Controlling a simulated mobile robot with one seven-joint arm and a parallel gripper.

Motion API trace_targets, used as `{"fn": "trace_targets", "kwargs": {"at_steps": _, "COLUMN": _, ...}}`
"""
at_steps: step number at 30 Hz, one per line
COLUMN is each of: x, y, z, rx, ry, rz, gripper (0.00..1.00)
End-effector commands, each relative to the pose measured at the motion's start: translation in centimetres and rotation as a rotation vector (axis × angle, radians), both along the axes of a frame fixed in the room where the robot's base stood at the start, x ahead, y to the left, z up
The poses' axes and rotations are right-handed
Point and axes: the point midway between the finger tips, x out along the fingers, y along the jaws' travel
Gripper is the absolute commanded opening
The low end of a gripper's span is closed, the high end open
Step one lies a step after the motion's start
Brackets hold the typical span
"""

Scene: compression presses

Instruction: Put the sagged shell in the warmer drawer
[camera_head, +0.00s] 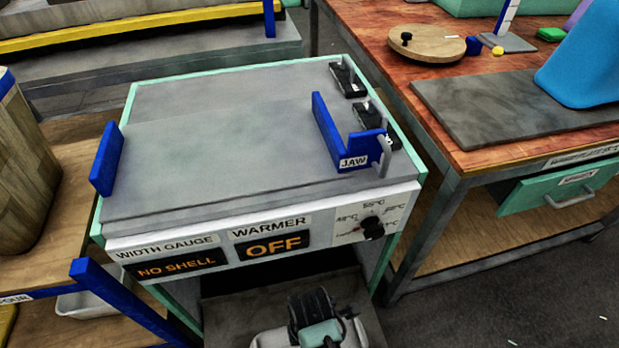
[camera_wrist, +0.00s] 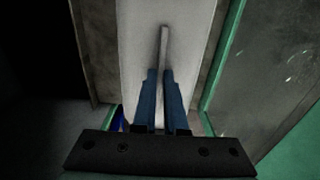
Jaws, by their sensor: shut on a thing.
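My gripper (camera_wrist: 160,80) is shut on a grey bar handle (camera_wrist: 164,45) on a white front panel (camera_wrist: 190,20) in the wrist view. It looks like the drawer front under the gauge station. In the head view the gripper's fingers are hidden. Below the warmer readout (camera_head: 273,246), which reads OFF, is a dark opening with a grey surface (camera_head: 228,312) under it. A blue curved piece (camera_head: 585,60) stands on the grey slab at right. I cannot tell whether it is the sagged shell.
The gauge top (camera_head: 220,140) is empty between its blue jaws (camera_head: 107,160); its readout (camera_head: 175,268) says NO SHELL. A temperature dial (camera_head: 372,227) is on its front. A wooden table (camera_head: 370,30) stands at right, a wood-patterned container (camera_head: 22,165) at left.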

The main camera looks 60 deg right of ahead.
Motion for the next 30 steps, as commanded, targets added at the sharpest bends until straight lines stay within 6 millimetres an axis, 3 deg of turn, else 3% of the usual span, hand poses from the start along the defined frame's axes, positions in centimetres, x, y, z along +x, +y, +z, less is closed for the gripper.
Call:
{"fn": "trace_targets", "kwargs": {"at_steps": 7, "x": 0.0, "y": 0.0, "z": -3.4, "rx": 0.001, "ry": 0.001, "rz": -0.001, "gripper": 0.00}}
{"fn": "trace_targets", "kwargs": {"at_steps": 19, "x": 0.0, "y": 0.0, "z": -3.8, "rx": -0.001, "ry": -0.001, "rz": 0.001, "gripper": 0.00}}
{"fn": "trace_targets", "kwargs": {"at_steps": 20, "x": 0.0, "y": 0.0, "z": -3.8, "rx": 0.000, "ry": 0.000, "rz": 0.001, "gripper": 0.15}}
{"fn": "trace_targets", "kwargs": {"at_steps": 24, "x": 0.0, "y": 0.0, "z": -3.8, "rx": 0.000, "ry": 0.000, "rz": 0.000, "gripper": 0.40}}
{"fn": "trace_targets", "kwargs": {"at_steps": 30, "x": 0.0, "y": 0.0, "z": -3.8, "rx": 0.001, "ry": 0.001, "rz": 0.000, "gripper": 0.40}}
